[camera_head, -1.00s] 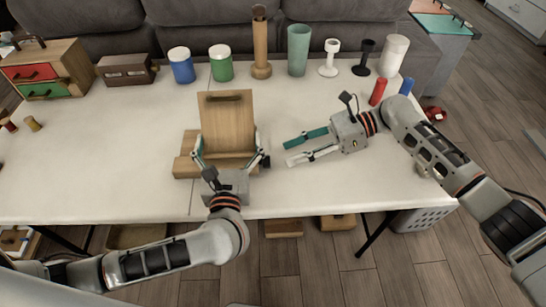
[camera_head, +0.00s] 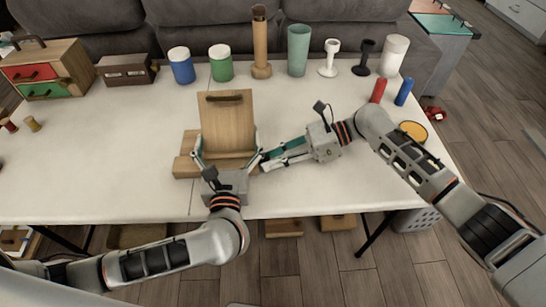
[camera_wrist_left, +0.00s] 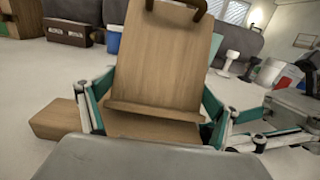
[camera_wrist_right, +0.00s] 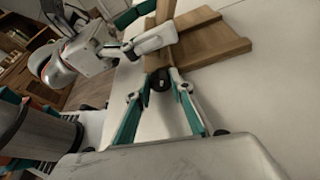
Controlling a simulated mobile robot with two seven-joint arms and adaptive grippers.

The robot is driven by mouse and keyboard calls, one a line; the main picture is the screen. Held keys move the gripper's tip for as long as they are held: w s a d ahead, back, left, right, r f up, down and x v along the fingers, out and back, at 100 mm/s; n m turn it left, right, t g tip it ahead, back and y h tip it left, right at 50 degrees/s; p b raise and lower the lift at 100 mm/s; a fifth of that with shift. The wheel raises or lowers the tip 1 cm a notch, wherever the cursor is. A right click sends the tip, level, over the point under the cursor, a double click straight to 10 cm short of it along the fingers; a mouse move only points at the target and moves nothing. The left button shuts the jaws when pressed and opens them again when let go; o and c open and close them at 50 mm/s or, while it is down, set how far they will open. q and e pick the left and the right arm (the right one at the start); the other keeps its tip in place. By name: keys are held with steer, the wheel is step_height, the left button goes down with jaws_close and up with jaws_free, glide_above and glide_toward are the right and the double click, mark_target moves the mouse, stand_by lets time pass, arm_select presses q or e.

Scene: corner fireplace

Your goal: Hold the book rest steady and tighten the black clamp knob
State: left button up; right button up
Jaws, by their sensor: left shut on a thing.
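The wooden book rest (camera_head: 228,120) stands upright near the table's front edge; it also fills the left wrist view (camera_wrist_left: 165,55). My left gripper (camera_head: 227,158) is shut on it, one finger along each side. The black clamp knob (camera_wrist_right: 160,79) is small and dark at the book rest's right side. My right gripper (camera_wrist_right: 167,74) reaches in from the right with its fingers apart, one on each side of the knob. I cannot tell whether the fingertips touch it. In the head view the fingertips mostly hide the knob.
Jars, cups and holders, such as a green jar (camera_head: 221,68), line the back of the white table (camera_head: 100,160). A red cylinder (camera_head: 378,90) and a yellow disc (camera_head: 413,131) lie near the right arm. The left part of the table is mostly clear.

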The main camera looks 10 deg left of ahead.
stand_by(0.3)
steer(key=shift+s+n+t+y, duration=0.2)
steer(key=shift+n+t, duration=0.5)
steer(key=shift+n, duration=0.25)
steer(key=shift+s+n+t+y, duration=0.1)
steer(key=shift+n+t+y, duration=0.1)
steer(key=shift+n+t, duration=0.65)
steer(key=o, duration=1.1)
steer(key=shift+d, duration=0.15)
steer(key=v, duration=1.1)
steer(key=shift+w+d+r, duration=0.15)
steer(key=shift+d+r, duration=0.05)
steer(key=shift+d, duration=0.15)
